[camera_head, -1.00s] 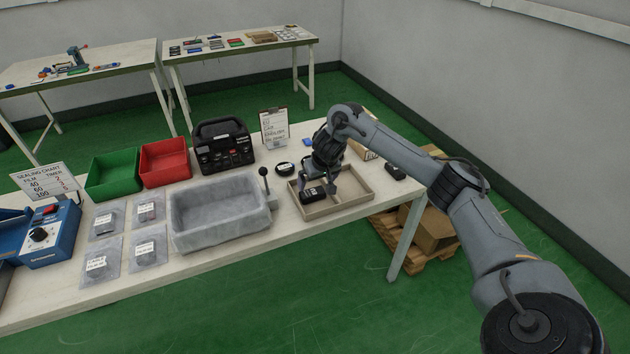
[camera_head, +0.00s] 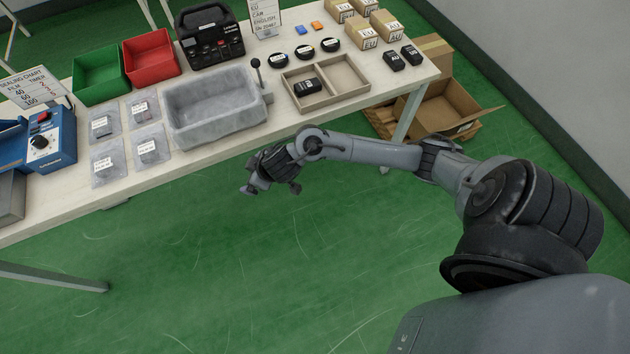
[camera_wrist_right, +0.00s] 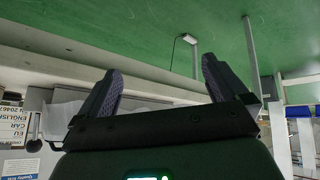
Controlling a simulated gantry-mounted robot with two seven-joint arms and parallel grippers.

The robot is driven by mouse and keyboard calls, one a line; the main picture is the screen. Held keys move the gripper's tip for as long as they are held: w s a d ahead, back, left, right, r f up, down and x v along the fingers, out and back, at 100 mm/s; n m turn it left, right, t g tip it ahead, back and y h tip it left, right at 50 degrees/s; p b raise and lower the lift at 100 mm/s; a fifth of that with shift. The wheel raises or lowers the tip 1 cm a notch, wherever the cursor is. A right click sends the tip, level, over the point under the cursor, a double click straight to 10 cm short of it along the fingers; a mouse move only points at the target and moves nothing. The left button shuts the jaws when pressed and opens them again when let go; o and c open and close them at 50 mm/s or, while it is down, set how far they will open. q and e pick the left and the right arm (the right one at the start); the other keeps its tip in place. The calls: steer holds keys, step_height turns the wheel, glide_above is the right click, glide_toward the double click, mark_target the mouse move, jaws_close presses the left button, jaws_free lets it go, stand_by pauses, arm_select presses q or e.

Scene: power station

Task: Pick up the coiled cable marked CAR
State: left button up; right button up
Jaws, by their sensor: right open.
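Three round black coils lie in a row behind the divided tray: a left coil (camera_head: 279,59), a middle coil (camera_head: 304,52) and a right coil (camera_head: 330,45). Each has a pale label, too small to read, so I cannot tell which is marked CAR. My right gripper (camera_head: 271,189) is in front of the table's front edge, over the green floor and well away from the coils. In the right wrist view its two fingers (camera_wrist_right: 158,88) are apart with nothing between them. My left gripper is not in view.
The divided tray (camera_head: 347,98) holds a black adapter (camera_head: 307,87) in its left compartment; its right compartment is empty. Two black adapters (camera_head: 402,58) and several cartons (camera_head: 365,36) stand at right. A grey basin (camera_head: 217,107) with a lever (camera_head: 257,72) stands left of the tray.

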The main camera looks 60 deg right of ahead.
steer(key=s+a, duration=0.7)
steer(key=s, duration=0.1)
steer(key=s+r+g, duration=0.1)
steer(key=s+g, duration=0.2)
steer(key=s, duration=1.2)
steer(key=shift+s+d+r+m+g, duration=0.15)
steer(key=shift+s+d+m+g, duration=0.15)
steer(key=shift+d+g, duration=0.1)
steer(key=shift+w, duration=0.1)
